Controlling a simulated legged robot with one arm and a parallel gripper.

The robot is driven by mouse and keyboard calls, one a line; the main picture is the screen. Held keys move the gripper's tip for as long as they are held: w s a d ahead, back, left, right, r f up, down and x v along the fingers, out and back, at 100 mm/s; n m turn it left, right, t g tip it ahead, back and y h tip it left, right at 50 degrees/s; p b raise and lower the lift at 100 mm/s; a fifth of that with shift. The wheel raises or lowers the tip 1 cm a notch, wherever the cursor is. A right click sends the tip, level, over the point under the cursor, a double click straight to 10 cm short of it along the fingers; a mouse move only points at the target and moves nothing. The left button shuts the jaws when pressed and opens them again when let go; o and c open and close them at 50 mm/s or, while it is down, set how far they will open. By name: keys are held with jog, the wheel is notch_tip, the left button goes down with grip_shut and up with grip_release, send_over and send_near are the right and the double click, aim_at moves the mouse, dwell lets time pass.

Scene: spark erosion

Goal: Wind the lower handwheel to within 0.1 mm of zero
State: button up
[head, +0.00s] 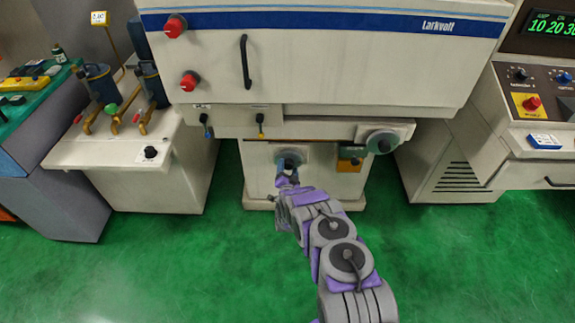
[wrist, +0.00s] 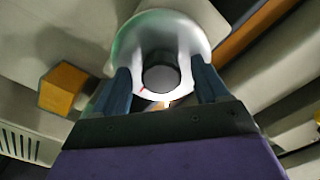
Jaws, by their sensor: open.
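The lower handwheel (head: 291,157) is a pale disc on the front of the machine's lower base, partly hidden by my gripper (head: 287,179). In the wrist view the handwheel (wrist: 160,24) is a bright rounded disc with a dark round hub (wrist: 161,78) and a small red mark at the hub's lower left. My gripper (wrist: 162,72) is open, with one blue-grey finger on each side of the hub. I cannot tell whether the fingers touch it. No scale or reading is legible on the handwheel.
A second handwheel (head: 381,141) with a dark knob sits higher to the right. An orange box (head: 350,158) is between them, also in the wrist view (wrist: 62,88). The control console (head: 545,80) stands right, and a side bench (head: 120,165) left. Green floor (head: 150,260) is clear.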

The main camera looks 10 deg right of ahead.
jog(key=shift+p+v, duration=0.8)
jog(key=shift+v, duration=0.05)
jog(key=p+v, duration=0.7)
jog(key=v, duration=0.8)
jog(key=shift+s+a, duration=0.2)
jog(key=shift+s, duration=0.1)
dwell(0.3)
jog(key=shift+r, duration=0.1)
